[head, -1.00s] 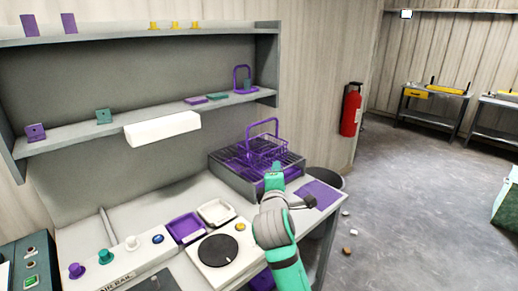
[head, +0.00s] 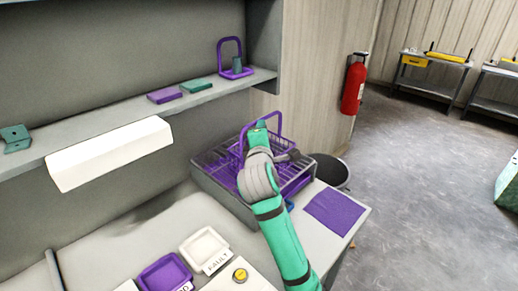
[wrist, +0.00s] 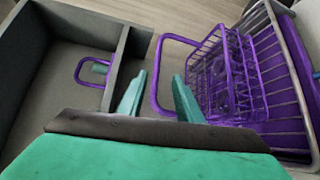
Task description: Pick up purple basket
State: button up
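The purple wire basket (head: 281,147) sits upright in the grey rack tray (head: 225,198), its handle raised. My arm hides part of it in the head view. In the wrist view the basket (wrist: 217,82) is right of my gripper, with its tall handle loop on the near side. My gripper (wrist: 158,98) is open, its two green fingers apart. The handle's left bar shows between the fingertips in the picture; I cannot tell whether it is within their reach. In the head view my gripper (head: 258,131) overlaps the basket's left side.
The shelf above the bench carries a purple looped holder (head: 235,62) and purple and green blocks. A white box-shaped piece (head: 110,152) juts from the shelf edge. A purple mat (head: 334,210) lies right of the tray. A black bin (head: 328,172) stands beyond the bench.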

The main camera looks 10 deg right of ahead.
jog(key=shift+r+x, duration=0.2)
jog(key=shift+x, duration=2.55)
jog(key=shift+r+x, duration=0.2)
jog(key=shift+x, duration=2.55)
jog(key=shift+d, duration=0.1)
jog(key=shift+c, duration=0.3)
jog(key=shift+w, duration=0.1)
grip_shut()
jog(key=shift+f, duration=0.1)
